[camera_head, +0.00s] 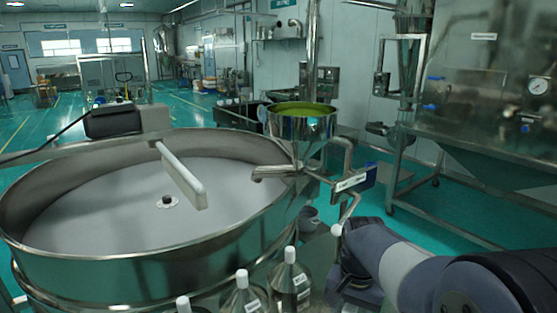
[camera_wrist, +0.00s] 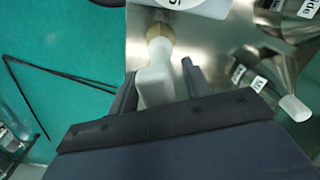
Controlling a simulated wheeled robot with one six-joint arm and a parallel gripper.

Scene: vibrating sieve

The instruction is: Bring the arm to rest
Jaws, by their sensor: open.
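My arm (camera_head: 405,265) reaches in from the lower right in the head view, bent down beside the large round sieve (camera_head: 60,262). My gripper (camera_wrist: 157,70) is open in the wrist view, with one dark finger on each side of a white neck-like part (camera_wrist: 158,52) with a brass-coloured collar. The fingers stand apart from it on the right; on the left I cannot tell if one touches. In the head view the fingertips are hard to make out.
Several steel bottles with white caps (camera_head: 290,255) stand at the sieve's front edge. A steel funnel (camera_head: 300,130) with green content stands behind it. A steel cabinet (camera_head: 490,110) is at the right. Green floor (camera_head: 400,215) is free between them.

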